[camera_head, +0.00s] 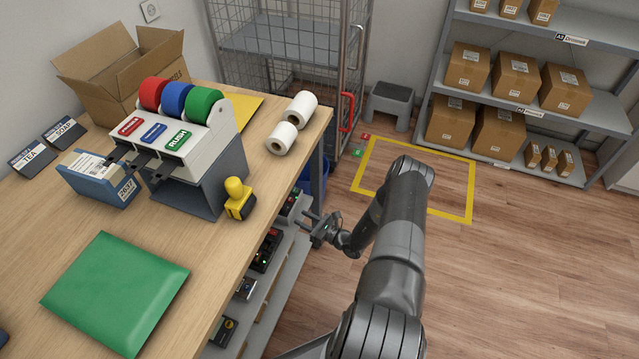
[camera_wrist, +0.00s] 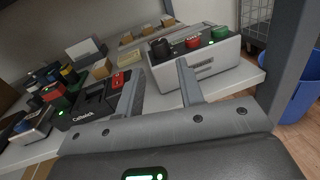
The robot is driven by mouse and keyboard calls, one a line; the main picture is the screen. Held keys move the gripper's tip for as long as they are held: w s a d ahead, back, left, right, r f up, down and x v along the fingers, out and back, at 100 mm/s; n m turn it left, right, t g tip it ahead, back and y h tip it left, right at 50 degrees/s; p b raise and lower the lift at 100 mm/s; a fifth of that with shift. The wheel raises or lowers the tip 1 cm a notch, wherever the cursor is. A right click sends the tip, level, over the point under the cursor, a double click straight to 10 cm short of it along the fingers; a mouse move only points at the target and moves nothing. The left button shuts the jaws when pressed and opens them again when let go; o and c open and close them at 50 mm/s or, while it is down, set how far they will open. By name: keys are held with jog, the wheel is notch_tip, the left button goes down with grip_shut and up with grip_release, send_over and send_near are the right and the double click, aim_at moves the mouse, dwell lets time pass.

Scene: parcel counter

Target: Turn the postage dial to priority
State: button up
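My gripper (camera_head: 311,224) is at the open side of the counter, facing the lower shelf. In the wrist view its two fingers stand apart with nothing between them, so my gripper (camera_wrist: 158,70) is open. Beyond the fingertips on the shelf is a pale grey box (camera_wrist: 205,65). It has a black round knob (camera_wrist: 160,48), a red knob or button (camera_wrist: 193,42) and a green one (camera_wrist: 220,33) on top. The black knob may be the postage dial; no priority mark is readable. The fingers appear apart from the box. In the head view the box (camera_head: 290,203) is partly hidden under the countertop.
A black device (camera_wrist: 92,100) with a red part stands left of the fingers, with small boxes behind. A counter leg (camera_wrist: 292,55) and blue bin (camera_wrist: 292,100) are at right. The counter edge (camera_head: 268,232) overhangs the shelf.

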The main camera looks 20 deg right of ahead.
jog(key=s+d+r+n+g+h, duration=0.1)
jog(key=s+r+n+g, duration=0.2)
jog(key=r, duration=1)
jog(key=s+d+r+n+g+h, duration=0.1)
jog(key=s+r+n+g, duration=0.2)
jog(key=r+n+g, duration=0.7)
jog(key=shift+s+d+r+n+h, duration=0.35)
jog(key=shift+r+n, duration=0.55)
jog(key=shift+r, duration=0.8)
jog(key=shift+o, duration=0.2)
jog(key=shift+w, duration=0.1)
